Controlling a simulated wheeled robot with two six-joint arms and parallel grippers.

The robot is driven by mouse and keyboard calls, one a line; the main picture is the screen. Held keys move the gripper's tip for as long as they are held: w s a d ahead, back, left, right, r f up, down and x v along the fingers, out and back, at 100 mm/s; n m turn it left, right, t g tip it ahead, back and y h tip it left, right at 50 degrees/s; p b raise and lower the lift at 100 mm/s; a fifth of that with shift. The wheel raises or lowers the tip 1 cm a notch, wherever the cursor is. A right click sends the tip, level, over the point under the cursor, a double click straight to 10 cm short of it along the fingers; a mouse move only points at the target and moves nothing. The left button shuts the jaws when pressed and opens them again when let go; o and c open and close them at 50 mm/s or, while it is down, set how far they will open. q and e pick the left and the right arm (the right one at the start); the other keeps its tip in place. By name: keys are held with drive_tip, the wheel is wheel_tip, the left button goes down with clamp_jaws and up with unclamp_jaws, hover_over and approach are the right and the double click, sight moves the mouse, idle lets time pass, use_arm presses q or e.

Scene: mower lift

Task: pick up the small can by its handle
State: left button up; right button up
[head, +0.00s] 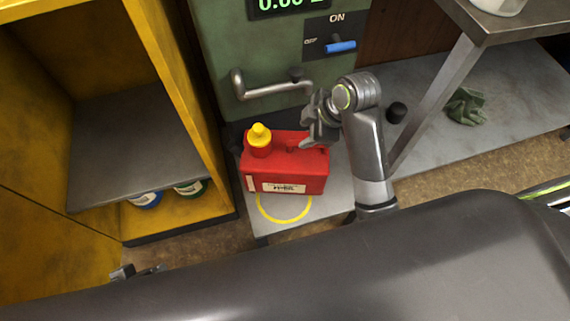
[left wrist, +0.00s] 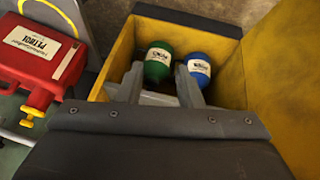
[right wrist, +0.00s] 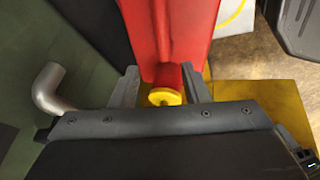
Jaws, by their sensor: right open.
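The small can is a red petrol can (head: 300,165) with a yellow spout cap (head: 260,137) and a pale label. It stands upright on a grey shelf (head: 342,195) below the green pump. It also shows in the left wrist view (left wrist: 35,75) and the right wrist view (right wrist: 172,35). My right gripper (head: 314,138) is open at the can's top right and hides part of the top and handle. In the right wrist view the yellow cap (right wrist: 165,97) shows between the fingers. My left gripper (left wrist: 160,85) is open and empty, away from the can.
A green pump (head: 265,55) with a bent metal pipe (head: 270,88) stands behind the can. A yellow cabinet (head: 195,100) stands left, with a green container (left wrist: 158,62) and a blue one (left wrist: 199,68) inside. A yellow ring (head: 285,219) marks the shelf front. A rag (head: 467,106) lies right.

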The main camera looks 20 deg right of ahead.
sight(295, 141)
drive_tip(key=x, duration=0.1)
drive_tip(key=b+x, duration=0.1)
drive_tip(key=shift+s+a+f+b, duration=0.15)
drive_tip(key=shift+a+f+b, duration=0.05)
drive_tip(key=shift+f+b, duration=0.15)
use_arm(q)
drive_tip(key=w+a+r+t+y+b, duration=0.1)
drive_tip(key=w+a+r+t+y, duration=0.1)
drive_tip(key=w+r+t, duration=1)
wheel_tip(295, 141, up, 2)
drive_tip(key=shift+w+a+r+y, duration=0.25)
drive_tip(key=shift+w+a+y, duration=0.2)
drive_tip(key=shift+a, duration=0.35)
use_arm(e)
drive_tip(key=shift+x, duration=1.2)
clamp_jaws()
drive_tip(key=shift+r, duration=0.1)
